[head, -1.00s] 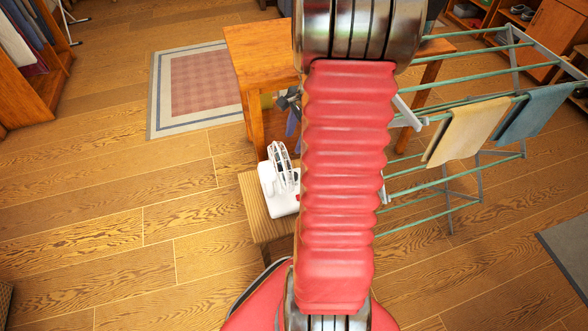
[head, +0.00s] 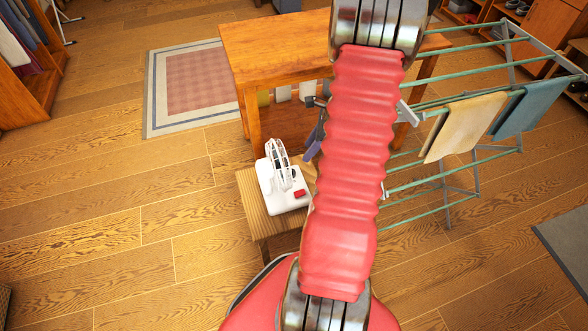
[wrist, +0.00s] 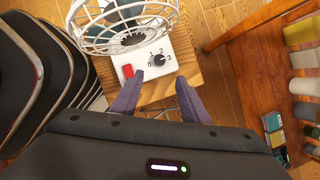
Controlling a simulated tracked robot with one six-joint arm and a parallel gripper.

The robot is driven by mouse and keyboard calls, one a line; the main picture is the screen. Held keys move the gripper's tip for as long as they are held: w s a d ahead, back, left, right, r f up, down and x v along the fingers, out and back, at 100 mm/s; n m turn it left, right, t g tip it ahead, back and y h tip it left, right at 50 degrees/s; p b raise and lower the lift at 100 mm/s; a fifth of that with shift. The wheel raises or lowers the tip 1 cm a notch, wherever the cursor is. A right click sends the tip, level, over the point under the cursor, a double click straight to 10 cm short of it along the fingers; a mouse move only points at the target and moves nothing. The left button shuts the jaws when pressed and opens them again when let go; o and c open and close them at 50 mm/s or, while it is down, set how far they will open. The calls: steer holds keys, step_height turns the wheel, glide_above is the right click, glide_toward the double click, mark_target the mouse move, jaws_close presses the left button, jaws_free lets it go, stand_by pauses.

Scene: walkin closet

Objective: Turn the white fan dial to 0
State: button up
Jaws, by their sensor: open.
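The white fan (head: 284,190) stands on a small wooden stool (head: 250,204) in the head view. Its round wire cage (wrist: 122,22) and white base show in the wrist view. The dark dial (wrist: 159,59) sits on the base, with the figures 0, 1, 2 and 3 around it; I cannot tell which figure it points to. A red switch (wrist: 127,71) is left of the dial. My gripper (wrist: 160,77) is open, its two purple fingers apart just short of the dial. In the head view a purple finger shows right of the fan, and my arm hides the rest.
A wooden table (head: 275,45) stands behind the stool. A drying rack (head: 445,180) with a beige towel (head: 465,125) and a blue towel (head: 532,105) is at the right. Black curved objects (wrist: 35,65) fill the wrist view's left. The floor left of the stool is clear.

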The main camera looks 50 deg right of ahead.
steer(key=x, duration=1.3)
steer(key=shift+f, duration=0.15)
steer(key=c, duration=1)
